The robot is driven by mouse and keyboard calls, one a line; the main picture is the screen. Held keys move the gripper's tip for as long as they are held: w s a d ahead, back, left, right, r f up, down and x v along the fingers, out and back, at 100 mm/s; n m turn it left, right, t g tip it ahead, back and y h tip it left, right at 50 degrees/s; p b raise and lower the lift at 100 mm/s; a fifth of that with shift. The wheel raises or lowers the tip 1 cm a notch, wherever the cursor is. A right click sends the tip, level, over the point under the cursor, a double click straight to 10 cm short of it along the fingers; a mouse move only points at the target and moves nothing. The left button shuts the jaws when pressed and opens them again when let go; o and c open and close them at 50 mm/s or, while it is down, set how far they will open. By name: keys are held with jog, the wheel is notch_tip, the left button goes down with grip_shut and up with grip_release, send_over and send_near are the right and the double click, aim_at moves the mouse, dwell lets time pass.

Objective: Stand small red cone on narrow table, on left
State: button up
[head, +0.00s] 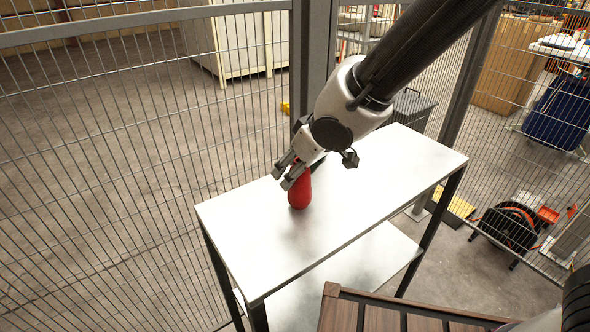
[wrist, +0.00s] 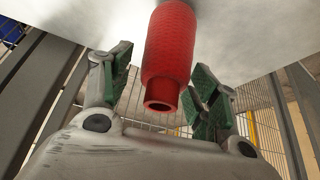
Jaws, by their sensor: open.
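The small red cone (head: 299,194) stands upright on the narrow table (head: 335,207), toward the left part of its top. In the wrist view, the red cone (wrist: 170,50) shows with its narrow, hollow-looking end toward the camera and its wide end at the white tabletop (wrist: 265,35). My gripper (head: 282,180) is open at the cone's upper part. In the wrist view, my gripper's two green-padded fingers (wrist: 160,92) are on either side of the cone, with gaps visible. The head view hides part of the cone's top behind the fingers.
The tabletop is otherwise clear in front and to the right of the cone. A wire fence (head: 140,150) with a dark post (head: 316,60) runs close behind the table. A lower shelf (head: 365,262) shows below. A brown slatted surface (head: 385,317) is at the bottom.

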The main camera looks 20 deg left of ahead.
jog(key=v, duration=1.1)
jog(key=w+d+r+m+t+h, duration=0.1)
jog(key=w+d+r+m, duration=0.15)
jog(key=d, duration=0.85)
jog(key=w+d+r+m+h, duration=0.1)
jog(key=w+d+r+m, duration=0.2)
jog(key=d, duration=0.8)
jog(key=s+d+m+h, duration=0.1)
jog(key=s+d+m, duration=0.2)
jog(key=s+d, duration=0.3)
jog(key=s+d+m+h, duration=0.2)
jog(key=s+d, duration=0.4)
jog(key=d, duration=1.1)
jog(key=shift+f+m, duration=0.35)
jog(key=shift+m, duration=0.5)
